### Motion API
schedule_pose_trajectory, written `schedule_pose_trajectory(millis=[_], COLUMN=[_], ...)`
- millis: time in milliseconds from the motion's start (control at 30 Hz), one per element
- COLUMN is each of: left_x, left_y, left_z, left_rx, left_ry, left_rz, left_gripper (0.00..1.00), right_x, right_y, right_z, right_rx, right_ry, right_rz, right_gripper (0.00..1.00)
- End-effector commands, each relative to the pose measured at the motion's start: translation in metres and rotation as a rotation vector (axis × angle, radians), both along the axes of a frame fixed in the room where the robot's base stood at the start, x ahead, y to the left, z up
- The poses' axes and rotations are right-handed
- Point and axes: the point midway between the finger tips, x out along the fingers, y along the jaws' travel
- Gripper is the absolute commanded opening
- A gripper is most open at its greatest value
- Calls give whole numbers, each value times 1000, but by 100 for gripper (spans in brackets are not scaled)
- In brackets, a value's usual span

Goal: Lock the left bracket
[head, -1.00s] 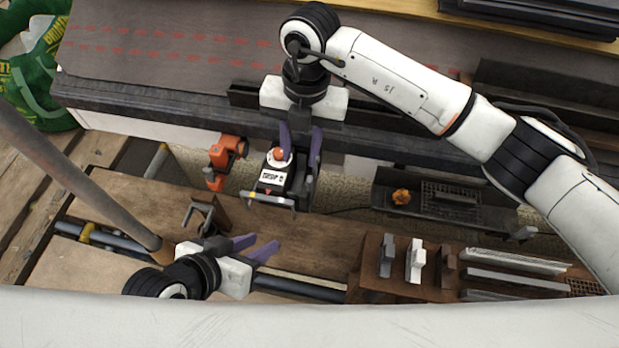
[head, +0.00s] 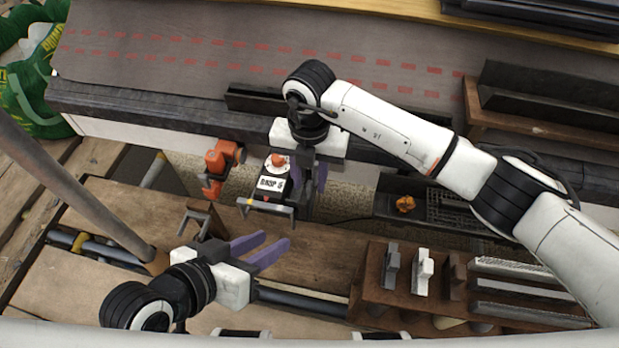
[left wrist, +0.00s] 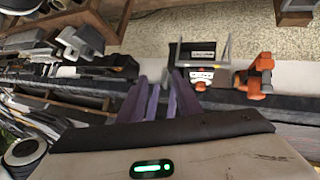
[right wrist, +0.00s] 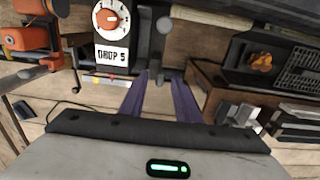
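A black unit with a red-and-white dial and a white "DROP 5" label (head: 271,184) hangs at the dark eave edge. It also shows in the right wrist view (right wrist: 111,52). A grey bar frame (head: 266,207) is at its front, seen too in the left wrist view (left wrist: 200,52). I cannot tell which part is the left bracket's lock. My right gripper (head: 311,180) is right beside the unit, fingers apart; a dark post with a round end (right wrist: 155,48) stands just beyond them. My left gripper (head: 276,247) is open and empty, in front of and below the unit.
An orange clamp (head: 219,167) is on the eave left of the unit. A slanted pole (head: 75,180) stands at left. A wooden rack (head: 375,284) with metal pieces is at front right. A dark tray with an orange item (head: 405,204) lies behind it.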

Motion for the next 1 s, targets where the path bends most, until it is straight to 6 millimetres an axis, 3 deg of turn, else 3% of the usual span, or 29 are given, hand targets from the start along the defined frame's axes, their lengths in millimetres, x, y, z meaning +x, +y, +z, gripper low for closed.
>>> schedule_pose_trajectory(millis=[133, 300, 733, 1000], left_x=[0, 0, 0, -5], left_y=[0, 0, 2, 10], left_z=[0, 1, 5, -11], left_rx=[0, 0, 15, 68], left_ry=[0, -1, 4, 51], left_rz=[0, 0, 0, -1], left_gripper=[31, 31, 31, 31], right_x=[0, 0, -1, -4], right_y=[0, 0, -6, -20], right_z=[0, 0, 2, -1], right_rx=[0, 0, 68, 247], right_ry=[0, 0, -11, -47], right_rz=[0, 0, -2, -5], right_gripper=[28, 0, 0, 0])
